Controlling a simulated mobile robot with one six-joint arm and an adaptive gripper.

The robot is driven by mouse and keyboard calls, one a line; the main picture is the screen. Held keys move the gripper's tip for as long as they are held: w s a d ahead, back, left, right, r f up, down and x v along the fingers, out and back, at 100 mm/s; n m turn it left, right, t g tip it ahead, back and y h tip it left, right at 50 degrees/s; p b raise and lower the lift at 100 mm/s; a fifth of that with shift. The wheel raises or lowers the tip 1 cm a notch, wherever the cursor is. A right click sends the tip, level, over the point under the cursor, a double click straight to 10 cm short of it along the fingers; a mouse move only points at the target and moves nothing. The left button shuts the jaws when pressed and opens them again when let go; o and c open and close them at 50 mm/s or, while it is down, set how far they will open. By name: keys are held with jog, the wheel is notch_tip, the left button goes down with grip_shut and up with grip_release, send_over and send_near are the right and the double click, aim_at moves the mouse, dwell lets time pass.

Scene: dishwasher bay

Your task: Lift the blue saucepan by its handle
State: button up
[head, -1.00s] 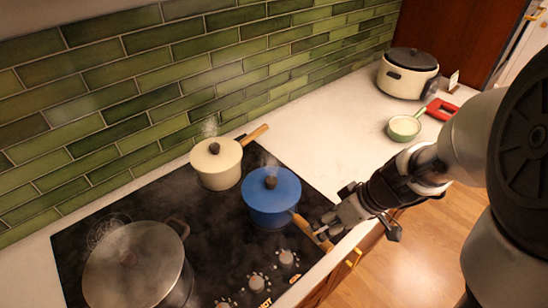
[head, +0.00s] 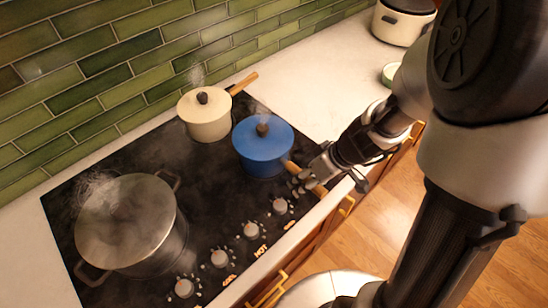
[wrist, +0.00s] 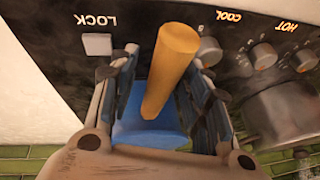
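The blue saucepan (head: 263,147) stands on the black cooktop with its lid on, a dark knob on top and light steam above. Its wooden handle (head: 291,167) points toward the front right edge. My gripper (head: 308,182) is at the handle's outer part. In the wrist view, the handle (wrist: 172,65) runs between the two fingers (wrist: 165,75), with a gap visible on the left side, so the gripper looks open around it. Part of the blue pan (wrist: 150,137) shows beyond, between the fingers. The fingertips partly hide the handle in the head view.
A cream saucepan (head: 207,115) with a wooden handle stands behind the blue one. A large steaming lidded pot (head: 130,225) stands at the left. Knobs (head: 250,230) line the cooktop's front. The white counter (head: 310,90) beyond is mostly clear, with a cooker (head: 400,25) at the back.

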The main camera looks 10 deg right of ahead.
grip_shut()
dwell(0.3)
jog(key=shift+r, duration=0.1)
dwell(0.4)
